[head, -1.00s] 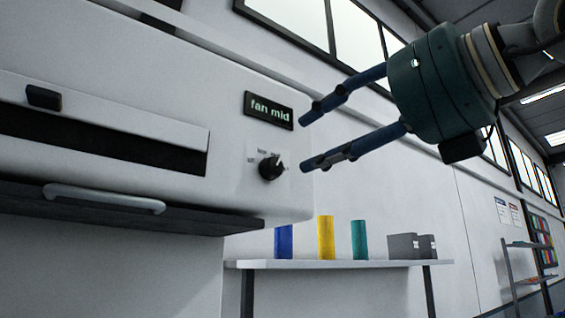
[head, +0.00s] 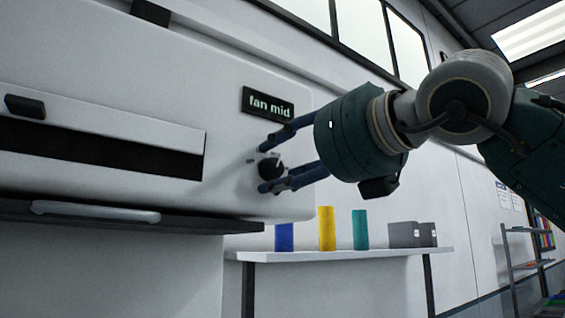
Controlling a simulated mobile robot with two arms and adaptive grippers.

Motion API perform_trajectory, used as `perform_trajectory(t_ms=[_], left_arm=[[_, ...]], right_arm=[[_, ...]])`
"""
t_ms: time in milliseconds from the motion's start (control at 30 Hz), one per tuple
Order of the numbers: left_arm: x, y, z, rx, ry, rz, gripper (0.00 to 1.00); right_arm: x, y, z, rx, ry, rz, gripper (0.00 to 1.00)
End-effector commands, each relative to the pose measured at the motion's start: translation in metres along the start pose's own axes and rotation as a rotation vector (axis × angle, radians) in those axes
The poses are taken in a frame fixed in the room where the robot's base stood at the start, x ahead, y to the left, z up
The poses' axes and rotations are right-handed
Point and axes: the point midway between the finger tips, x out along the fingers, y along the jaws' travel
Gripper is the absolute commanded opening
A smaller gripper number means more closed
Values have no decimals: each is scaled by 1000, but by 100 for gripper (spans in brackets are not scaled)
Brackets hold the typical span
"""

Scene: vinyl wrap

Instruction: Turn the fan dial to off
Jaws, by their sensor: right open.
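The fan dial (head: 269,167) is a small round black knob on the white machine's front (head: 236,206), near its right end. A black display (head: 267,103) above it reads "fan mid". My right gripper (head: 262,168), with a dark green body and blue fingers, comes in from the right. Its fingers are open, one above and one below the dial in the picture. I cannot tell whether they touch it. The fingers cover part of the dial and most of its printed labels. My left gripper is not in view.
The machine has a dark slot with a black knob (head: 25,107) and a ledge with a grey handle (head: 95,211) at left. Behind, a white shelf (head: 345,253) holds blue, yellow and teal rolls (head: 327,229) and grey boxes (head: 412,235).

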Motion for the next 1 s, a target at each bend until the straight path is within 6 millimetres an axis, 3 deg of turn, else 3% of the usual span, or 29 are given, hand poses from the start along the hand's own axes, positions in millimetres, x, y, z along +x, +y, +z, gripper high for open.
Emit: perform_trajectory(t_ms=[100,300,1000], left_arm=[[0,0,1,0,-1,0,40],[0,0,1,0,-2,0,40],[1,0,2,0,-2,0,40]], right_arm=[[0,0,0,0,0,0,44],[0,0,0,0,1,0,4],[1,0,-4,-17,8,0,2]])
